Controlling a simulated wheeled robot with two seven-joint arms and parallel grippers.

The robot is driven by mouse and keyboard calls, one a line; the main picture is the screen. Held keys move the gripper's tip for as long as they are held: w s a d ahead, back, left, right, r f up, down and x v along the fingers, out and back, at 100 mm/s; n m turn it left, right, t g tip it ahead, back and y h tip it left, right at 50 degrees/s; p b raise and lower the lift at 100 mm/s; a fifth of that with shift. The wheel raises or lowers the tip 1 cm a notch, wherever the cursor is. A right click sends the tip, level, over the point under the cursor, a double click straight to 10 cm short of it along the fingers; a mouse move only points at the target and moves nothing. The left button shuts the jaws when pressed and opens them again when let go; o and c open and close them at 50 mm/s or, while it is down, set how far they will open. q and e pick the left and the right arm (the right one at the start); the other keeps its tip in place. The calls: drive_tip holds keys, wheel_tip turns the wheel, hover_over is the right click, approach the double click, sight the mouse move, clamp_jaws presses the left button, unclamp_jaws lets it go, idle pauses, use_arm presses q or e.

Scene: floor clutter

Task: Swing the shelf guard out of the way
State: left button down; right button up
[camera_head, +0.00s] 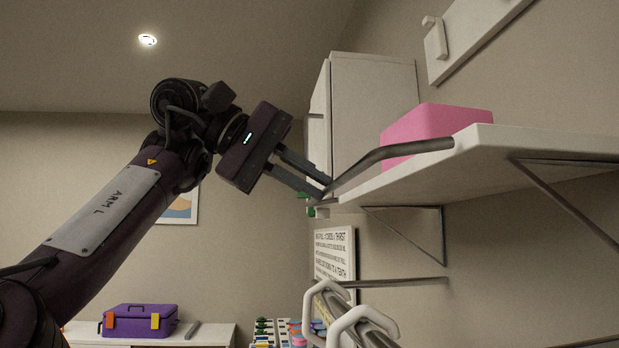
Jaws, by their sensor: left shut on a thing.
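The shelf guard (392,152) is a dark metal bar that runs along the front of a white wall shelf (480,160). Its right end meets the shelf's front edge, and its left end bends down toward the shelf's far corner. My left gripper (326,190) comes in from the left at shelf height. Its two fingers are shut on the guard's bent left end. The exact contact is small and partly hidden by the fingers. My right gripper is not in view.
A pink box (436,128) sits on the shelf behind the guard. A white cabinet (375,105) stands beyond it. Metal brackets (568,200) hang under the shelf. A rail with white hooks (345,318) is below. A purple toolbox (140,321) rests on a low white counter at the lower left.

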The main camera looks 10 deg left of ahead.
use_arm(q)
drive_tip(key=shift+w+a+f, duration=0.1)
drive_tip(key=shift+f, duration=0.1)
idle(0.3)
drive_tip(key=c, duration=1.8)
unclamp_jaws()
drive_tip(key=shift+o, duration=1.3)
drive_tip(key=shift+w+a, duration=0.1)
drive_tip(key=shift+a, duration=0.15)
drive_tip(key=shift+d, duration=0.1)
